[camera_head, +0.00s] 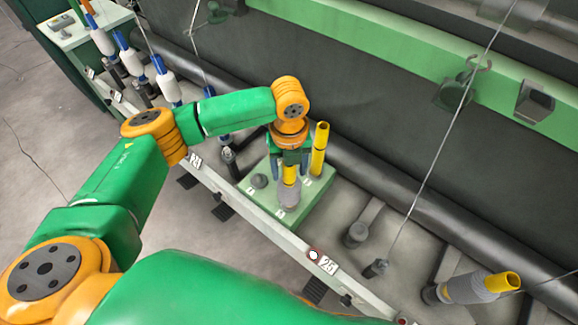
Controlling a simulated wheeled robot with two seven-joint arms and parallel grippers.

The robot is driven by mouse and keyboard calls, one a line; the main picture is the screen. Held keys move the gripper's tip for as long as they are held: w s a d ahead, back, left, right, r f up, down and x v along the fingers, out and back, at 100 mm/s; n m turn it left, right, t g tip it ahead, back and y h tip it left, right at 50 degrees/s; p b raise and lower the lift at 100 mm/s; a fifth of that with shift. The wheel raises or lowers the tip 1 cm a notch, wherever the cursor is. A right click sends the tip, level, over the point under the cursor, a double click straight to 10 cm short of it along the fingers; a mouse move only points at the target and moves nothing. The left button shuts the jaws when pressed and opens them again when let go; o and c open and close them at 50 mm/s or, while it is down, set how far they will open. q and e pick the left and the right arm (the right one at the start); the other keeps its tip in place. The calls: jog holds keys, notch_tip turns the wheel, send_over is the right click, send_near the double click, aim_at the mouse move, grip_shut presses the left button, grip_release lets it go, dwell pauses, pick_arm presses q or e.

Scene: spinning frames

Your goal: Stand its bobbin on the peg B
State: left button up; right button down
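My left gripper (290,168) points down over a green block (312,205). Its fingers stand on both sides of the yellow upper part of a bobbin (289,193) wound with grey yarn, and seem shut on it. The bobbin is upright above the block's front part; its foot and any peg under it are hidden, so I cannot tell whether it rests there. A bare dark peg (259,181) stands on the block's left. A tall yellow tube (319,148) stands upright at the back. Small white labels lie on the block, their letters too small to read. My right gripper is not in view.
Thin threads cross the view, and hooks (462,82) hang from the green rail. A dark roller (375,185) runs behind the block. White bobbins (166,82) stand at the upper left.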

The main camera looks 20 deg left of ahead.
pick_arm(q)
notch_tip(320, 180, up, 7)
jog(key=shift+r+b, duration=0.1)
jog(key=shift+b, duration=0.25)
dwell(0.7)
